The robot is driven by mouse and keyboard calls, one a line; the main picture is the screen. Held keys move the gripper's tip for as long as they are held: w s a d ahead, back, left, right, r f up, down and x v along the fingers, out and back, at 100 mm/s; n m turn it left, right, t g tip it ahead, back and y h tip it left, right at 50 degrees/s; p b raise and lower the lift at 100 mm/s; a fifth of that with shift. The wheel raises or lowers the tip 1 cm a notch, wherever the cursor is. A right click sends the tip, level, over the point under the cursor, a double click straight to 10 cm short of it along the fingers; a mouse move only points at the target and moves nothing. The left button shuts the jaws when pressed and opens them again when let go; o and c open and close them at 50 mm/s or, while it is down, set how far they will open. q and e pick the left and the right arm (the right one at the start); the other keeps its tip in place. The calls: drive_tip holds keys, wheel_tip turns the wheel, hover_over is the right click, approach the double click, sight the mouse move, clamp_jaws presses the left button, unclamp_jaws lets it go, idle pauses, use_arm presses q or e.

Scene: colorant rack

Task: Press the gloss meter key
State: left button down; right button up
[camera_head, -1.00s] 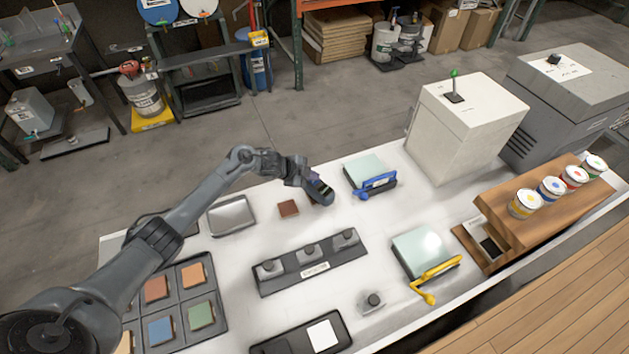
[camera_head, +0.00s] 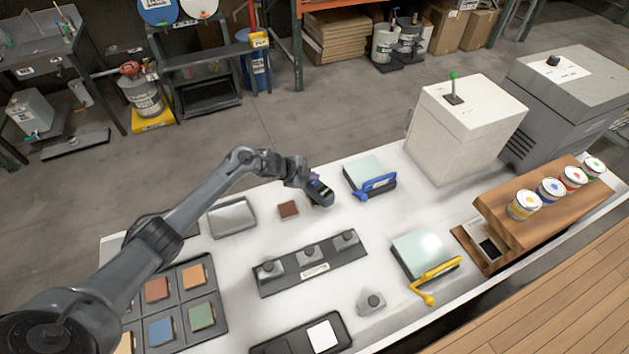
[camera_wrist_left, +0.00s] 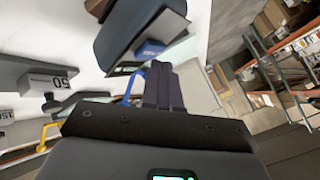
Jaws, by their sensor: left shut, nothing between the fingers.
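The gloss meter appears to be the dark, rounded device (camera_head: 322,198) on the white table, beside the small brown tile. In the left wrist view it is the dark blue-grey body (camera_wrist_left: 140,28) at the top, with a small blue patch, likely its key (camera_wrist_left: 150,48), on the near end. My left gripper (camera_wrist_left: 161,66) is shut and empty. Its fingertips are close to the blue patch; whether they touch it I cannot tell. In the head view the left gripper (camera_head: 312,182) is over the device and partly merges with it. My right gripper is not in view.
A brown tile (camera_head: 288,209) and metal tray (camera_head: 231,217) lie left of the device. A blue-handled panel (camera_head: 366,172) is close on its right. A block with several knobs (camera_head: 309,263) stands in front. A white cabinet (camera_head: 465,130) stands at the back right.

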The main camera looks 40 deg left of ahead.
sight(312, 184)
use_arm(q)
drive_tip(key=shift+r, duration=0.4)
drive_tip(key=shift+r+p, duration=0.1)
drive_tip(key=shift+p, duration=0.2)
drive_tip(key=shift+r+p, duration=0.55)
wheel_tip(312, 184, up, 4)
drive_tip(key=p, duration=0.3)
drive_tip(key=shift+f, duration=0.15)
drive_tip(key=shift+d, duration=0.1)
